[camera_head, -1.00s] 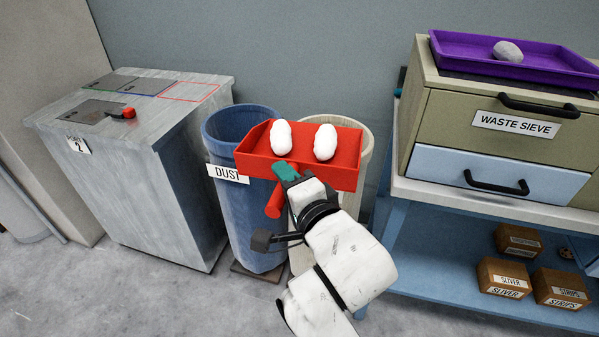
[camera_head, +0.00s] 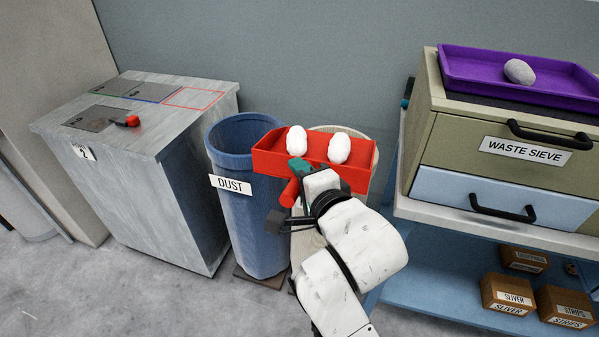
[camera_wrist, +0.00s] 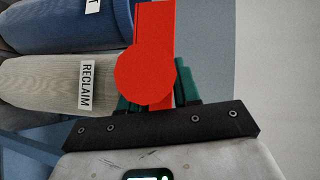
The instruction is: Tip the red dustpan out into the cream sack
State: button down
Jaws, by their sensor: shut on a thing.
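The red dustpan (camera_head: 332,168) is held up in front of the cream sack, with two white lumps (camera_head: 297,139) (camera_head: 339,148) resting in it. My gripper (camera_head: 297,172) is shut on its handle, and the handle's round red end (camera_wrist: 145,75) shows between teal fingers in the wrist view. The cream sack (camera_head: 306,245) is largely hidden behind the dustpan and my arm in the head view. Its back rim shows above the pan. In the wrist view the cream sack (camera_wrist: 40,85) bears a RECLAIM label; its inside is not visible.
A blue bin (camera_head: 245,215) labelled DUST stands close on the left of the sack. A grey cabinet (camera_head: 150,190) is farther left. On the right, a bench (camera_head: 440,215) bears the WASTE SIEVE drawers (camera_head: 490,155) and a purple tray (camera_head: 480,68) with a grey lump.

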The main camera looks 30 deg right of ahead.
jog(key=shift+w+d+r+m+g+y+p, duration=0.4)
jog(key=shift+d+r+p, duration=0.3)
jog(key=shift+p, duration=0.9)
jog(key=shift+w+d+r+m+g+y+p, duration=0.2)
jog(key=shift+w+d+r+g+p, duration=0.35)
jog(key=shift+p, duration=1.05)
jog(key=shift+w+d+r+m+g+y+p, duration=0.25)
jog(key=shift+w+d+r+p, duration=0.45)
jog(key=shift+p, duration=0.9)
jog(key=w+d+r+m+g+y+p, duration=0.2)
jog(key=w+d+r+g+y+p, duration=0.2)
jog(key=w+d+p, duration=0.3)
jog(key=shift+w+d+r+m+p, duration=0.3)
jog(key=shift+d+r+p, duration=0.45)
jog(key=shift+d+p, duration=1.1)
jog(key=shift+s+a+p, duration=0.1)
jog(key=shift+a+p, duration=0.25)
jog(key=shift+p, duration=0.05)
